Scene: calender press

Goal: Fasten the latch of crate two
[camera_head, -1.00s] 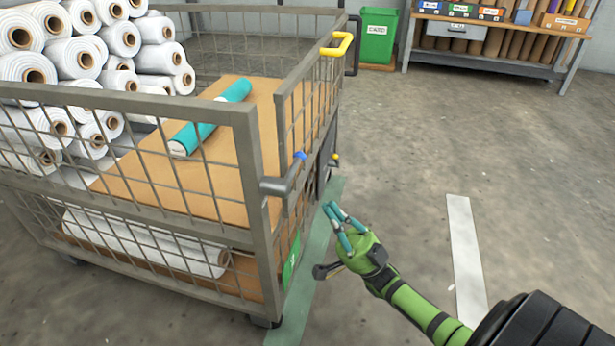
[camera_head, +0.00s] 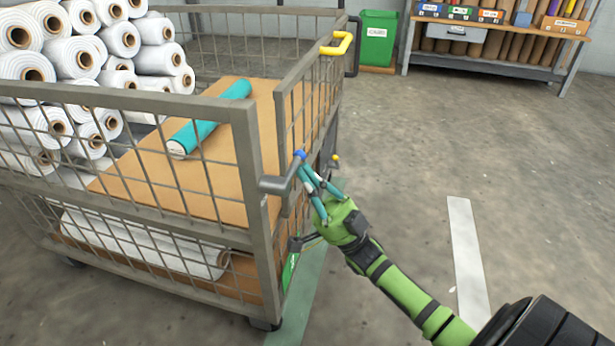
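The crate is a grey wire-mesh cage trolley (camera_head: 245,130) on the left with a brown board and rolls inside. At its near right corner is a grey latch handle (camera_head: 280,184) with a blue tip (camera_head: 299,155), slanting up to the right. My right gripper (camera_head: 305,170) reaches in from the lower right, its teal fingertips right by the blue tip. I cannot tell whether they touch it or how far they are apart. The fingers partly cover the side mesh behind. A small yellow knob (camera_head: 335,158) shows farther along that side. My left gripper is not in view.
A yellow handle (camera_head: 338,44) tops the right side. A green bin (camera_head: 377,40) and workbench (camera_head: 490,28) stand behind. The floor (camera_head: 540,180) at right is clear.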

